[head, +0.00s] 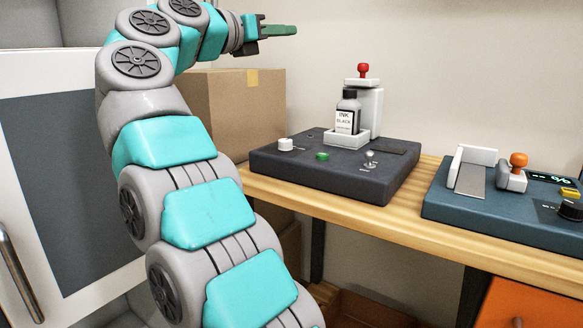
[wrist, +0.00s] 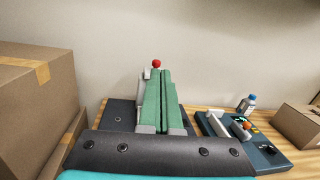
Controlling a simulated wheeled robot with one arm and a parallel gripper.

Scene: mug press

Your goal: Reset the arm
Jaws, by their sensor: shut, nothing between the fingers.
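My gripper (head: 280,30) is at the upper middle of the head view, raised well above the bench and in front of the pale wall. Its green fingers are shut with nothing between them and point to the right. In the wrist view the fingers (wrist: 162,103) lie side by side and hide much of the dark machine (wrist: 117,115). My teal and grey arm rises on the left of the head view and bends over at the top. The gripper touches nothing.
The dark machine (head: 340,180) holds an ink bottle (head: 347,112) and a red-knobbed post (head: 363,72). A blue machine (head: 480,205) with an orange knob stands right on the wooden bench (head: 410,222). Cardboard boxes (head: 235,105) stand behind my arm. A white cabinet door (head: 20,120) is at left.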

